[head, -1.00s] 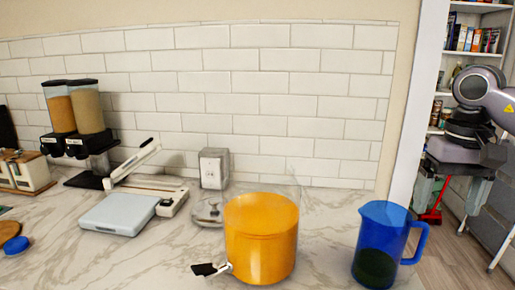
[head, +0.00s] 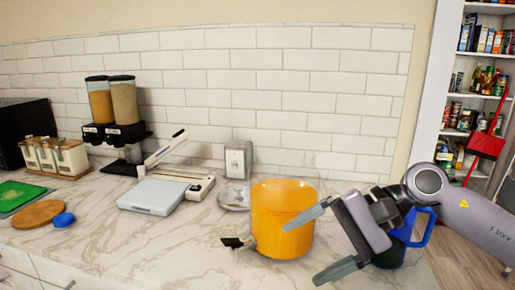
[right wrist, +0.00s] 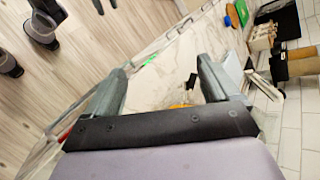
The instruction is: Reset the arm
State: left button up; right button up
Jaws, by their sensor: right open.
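My right gripper (head: 328,243) is open and empty in the head view, in front of and to the right of the orange pot. Its two fingers are spread wide, and the upper one overlaps the pot's right side in the picture; I cannot tell whether they touch. In the right wrist view both fingers (right wrist: 163,85) stand apart with nothing between them but counter and floor behind. My right arm comes in from the right and partly covers the blue pitcher (head: 419,229).
The orange pot (head: 277,216) stands on the marble counter (head: 150,242). Pantry shelves (head: 480,55) are at right. The counter's front left is clear.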

jog(key=s+a+r+m+t+y, duration=0.2)
jog(key=a+r+m+t+y, duration=0.6)
jog(key=m, duration=0.6)
jog(key=w+d+f+m+t+h, duration=0.2)
jog(key=d+f+m+t+h, duration=0.45)
jog(key=m, duration=1.15)
jog(key=w+d+f+m+t+h, duration=0.1)
jog(key=d+f+m+t+h, duration=0.2)
jog(key=d+f+m+h, duration=1)
jog(key=s+f+m+g, duration=0.6)
jog(key=s+m, duration=0.1)
jog(key=m, duration=0.5)
jog(key=s+d+f+m+g, duration=0.1)
jog(key=s+f+m+g, duration=0.35)
jog(key=s, duration=0.35)
jog(key=s+d+f+m+g, duration=0.1)
jog(key=s+f+m+g, duration=0.3)
jog(key=s, duration=0.5)
jog(key=w+a+f+n+t+y, duration=0.2)
jog(key=w+a+f+t, duration=0.1)
jog(key=w+f+t, duration=0.4)
notch_tip(320, 180, down, 3)
jog(key=shift+f+t, duration=0.1)
jog(key=shift+t, duration=0.2)
